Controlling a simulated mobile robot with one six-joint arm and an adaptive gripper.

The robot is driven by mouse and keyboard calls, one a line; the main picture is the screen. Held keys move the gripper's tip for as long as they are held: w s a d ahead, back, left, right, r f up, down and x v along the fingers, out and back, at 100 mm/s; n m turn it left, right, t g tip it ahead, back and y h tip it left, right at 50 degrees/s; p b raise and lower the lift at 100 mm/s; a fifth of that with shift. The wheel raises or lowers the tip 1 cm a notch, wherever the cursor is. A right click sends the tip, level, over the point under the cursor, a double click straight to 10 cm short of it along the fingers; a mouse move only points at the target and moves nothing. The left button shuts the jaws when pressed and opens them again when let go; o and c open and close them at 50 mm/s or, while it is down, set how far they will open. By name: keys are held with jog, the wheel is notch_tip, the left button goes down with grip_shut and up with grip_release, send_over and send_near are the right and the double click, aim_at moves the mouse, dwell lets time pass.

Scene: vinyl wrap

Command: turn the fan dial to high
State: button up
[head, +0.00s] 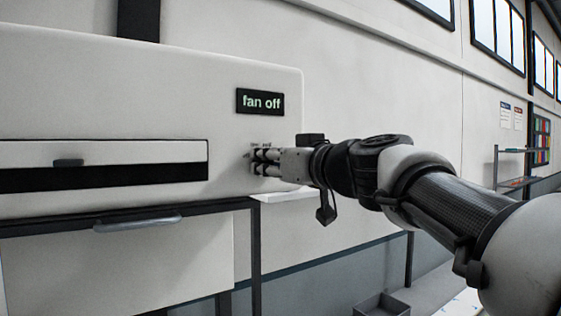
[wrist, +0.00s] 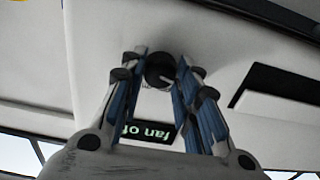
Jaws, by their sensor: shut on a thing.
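The fan dial (wrist: 160,70) is a dark round knob with a light pointer mark, on the white machine's front panel. In the wrist view it sits between the fingertips of my gripper (wrist: 158,78), which is shut on it. In the head view my gripper (head: 262,160) reaches the panel from the right and its fingers hide most of the dial. The display (head: 260,102) above the dial reads "fan off". It also shows upside down in the wrist view (wrist: 150,131).
The white machine (head: 120,100) has a dark slot (head: 100,176) with a small tab left of the dial. A grey handle (head: 138,224) sticks out below. A grey open box (head: 382,305) stands on the floor. A shelf (head: 516,165) is far right.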

jog(key=c, duration=0.4)
jog(key=shift+c, duration=0.2)
jog(key=shift+m, duration=0.4)
jog(key=m+b, duration=0.1)
jog(key=m, duration=0.3)
jog(key=shift+m+b, duration=0.35)
jog(key=shift+m, duration=0.05)
jog(key=shift+m+p, duration=2.8)
jog(key=shift+m, duration=9.3)
